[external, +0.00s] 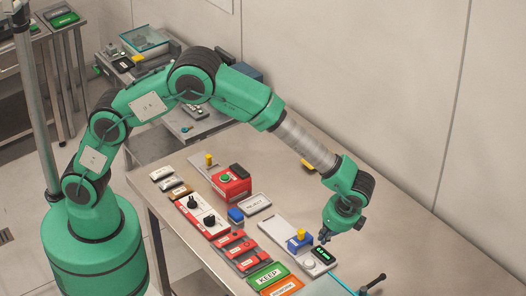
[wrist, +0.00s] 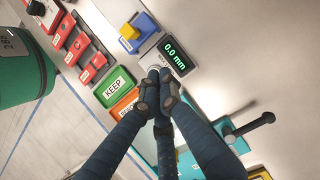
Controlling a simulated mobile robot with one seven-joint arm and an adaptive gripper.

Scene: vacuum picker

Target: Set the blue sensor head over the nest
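The blue sensor head (external: 299,243) with a yellow knob sits on a pale plate (external: 273,226), beside a small black display (external: 323,255). It also shows in the wrist view (wrist: 139,32), upper middle. A pale round spot (external: 309,264), perhaps the nest, lies on the plate in front of the head; the head is beside it, not over it. In the wrist view my fingertips partly cover that area. My gripper (external: 327,238) is above the display end of the plate, apart from the head. In the wrist view its fingers (wrist: 158,78) are together, with nothing visible between them.
The display reads 0.0 mm in the wrist view (wrist: 174,53). A green KEEP tile (external: 267,275) and an orange tile (external: 286,287) lie to the left. A teal fixture with a black handle (external: 372,283) stands to the right. The bench behind is mostly clear.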

